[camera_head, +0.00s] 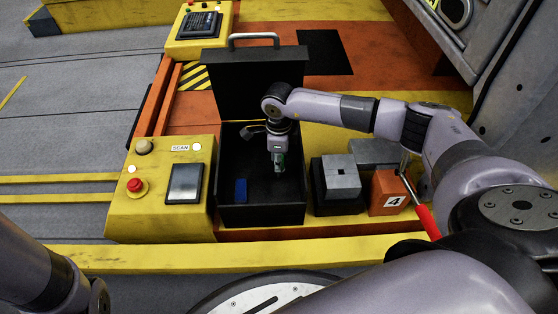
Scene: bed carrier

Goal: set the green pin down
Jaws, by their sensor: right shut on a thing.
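The green pin (280,162) is at the tip of my right gripper (278,153), which points down inside an open black box. The gripper is shut on the pin, and the fingers are small in this view. I cannot tell whether the pin touches the floor of the box (262,205). My left gripper is not in view; only part of my left arm shows at the lower left.
A blue block (240,190) lies in the box at the left. The box's lid (240,75) stands open behind. A yellow scan console (150,215) is at the left. A grey block (341,171) and an orange block marked 4 (384,189) stand at the right.

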